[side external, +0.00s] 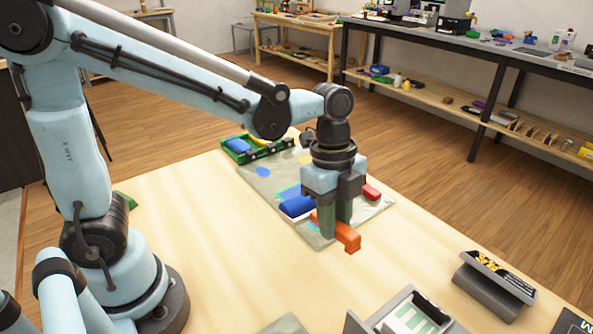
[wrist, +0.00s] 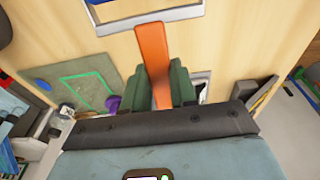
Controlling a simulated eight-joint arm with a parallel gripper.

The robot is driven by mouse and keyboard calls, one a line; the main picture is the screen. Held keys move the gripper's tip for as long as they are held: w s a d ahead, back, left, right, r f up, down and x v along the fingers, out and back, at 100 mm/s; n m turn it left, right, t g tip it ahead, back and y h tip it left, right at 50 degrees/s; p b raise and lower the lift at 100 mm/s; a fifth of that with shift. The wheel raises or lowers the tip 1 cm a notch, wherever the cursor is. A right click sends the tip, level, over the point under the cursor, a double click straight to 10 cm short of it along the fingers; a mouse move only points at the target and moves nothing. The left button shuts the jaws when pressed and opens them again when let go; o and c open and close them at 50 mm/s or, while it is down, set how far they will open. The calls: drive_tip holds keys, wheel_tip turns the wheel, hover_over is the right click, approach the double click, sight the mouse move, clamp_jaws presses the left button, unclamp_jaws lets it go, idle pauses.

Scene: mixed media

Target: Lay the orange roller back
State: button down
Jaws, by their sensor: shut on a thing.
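The orange roller (side external: 349,236) is a long orange piece between the green fingers of my gripper (side external: 335,222) in the side view. My gripper points down and is shut on it, over the front right edge of the grey-green mat (side external: 262,188). In the wrist view the orange roller (wrist: 152,58) runs upward from between the green fingers of my gripper (wrist: 161,88). Its near end is hidden by the gripper. I cannot tell if its underside touches the table.
A blue roller (side external: 297,206) lies left of my gripper and a red piece (side external: 371,192) right of it. A green tray (side external: 270,151) holds a blue piece (side external: 239,146) at the mat's far end. Grey boxes (side external: 494,287) stand front right. The table's left middle is clear.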

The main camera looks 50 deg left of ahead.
drive_tip(key=s+f+y, duration=0.1)
drive_tip(key=s+f, duration=0.1)
drive_tip(key=s, duration=0.4)
drive_tip(key=shift+s+a+f+y, duration=0.15)
drive_tip(key=shift+s+a+y, duration=0.15)
drive_tip(key=shift+s+a, duration=0.1)
drive_tip(key=shift+f, duration=3.1)
drive_tip(key=shift+f, duration=0.35)
drive_tip(key=c, duration=0.8)
unclamp_jaws()
drive_tip(key=shift+f, duration=0.1)
drive_tip(key=o, duration=0.3)
